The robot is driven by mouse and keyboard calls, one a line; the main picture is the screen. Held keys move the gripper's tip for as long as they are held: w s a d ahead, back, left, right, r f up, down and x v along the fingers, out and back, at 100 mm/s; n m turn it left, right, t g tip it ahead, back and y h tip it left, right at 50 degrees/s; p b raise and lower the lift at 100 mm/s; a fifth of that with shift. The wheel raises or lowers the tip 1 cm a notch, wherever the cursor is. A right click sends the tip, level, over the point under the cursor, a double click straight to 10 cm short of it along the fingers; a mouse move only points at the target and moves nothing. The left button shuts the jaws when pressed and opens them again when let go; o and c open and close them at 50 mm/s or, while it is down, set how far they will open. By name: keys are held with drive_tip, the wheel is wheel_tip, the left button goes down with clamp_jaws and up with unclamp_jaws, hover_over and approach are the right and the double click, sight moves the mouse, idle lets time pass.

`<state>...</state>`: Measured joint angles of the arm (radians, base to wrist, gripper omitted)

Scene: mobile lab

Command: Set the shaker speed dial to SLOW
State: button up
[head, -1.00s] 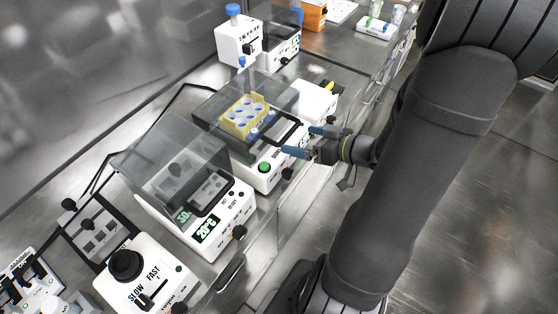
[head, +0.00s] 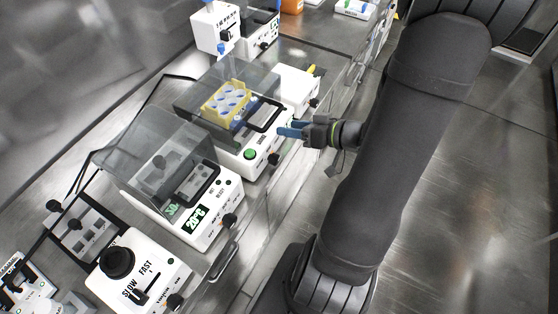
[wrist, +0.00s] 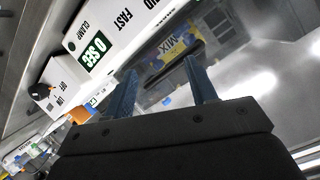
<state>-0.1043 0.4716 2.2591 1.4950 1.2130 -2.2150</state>
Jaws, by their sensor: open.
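The shaker (head: 236,146) is the white box with a tinted lid over a yellow rack (head: 226,102), with a green button (head: 250,154) on its front. A small black knob (head: 275,152) at its front right corner looks like the dial; its setting is too small to read. My gripper (head: 283,128) is open and empty, just right of the shaker, its blue fingers pointing left and apart from the knob. In the wrist view my gripper (wrist: 160,66) is in front of a white panel (wrist: 112,38) marked FAST, CLAMP and 0 SEC. The dial is not clear there.
A lidded unit reading 20°C (head: 190,205) stands nearer, left of the shaker. A white box (head: 295,86) sits behind my gripper. The floor to the right is free.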

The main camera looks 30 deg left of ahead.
drive_tip(key=d+f+m, duration=0.4)
drive_tip(key=d+m, duration=0.1)
drive_tip(key=m, duration=0.3)
drive_tip(key=m+y, duration=0.4)
drive_tip(key=m, duration=2)
approach(278, 161)
drive_tip(key=shift+a, duration=4.75)
drive_tip(key=c, duration=1)
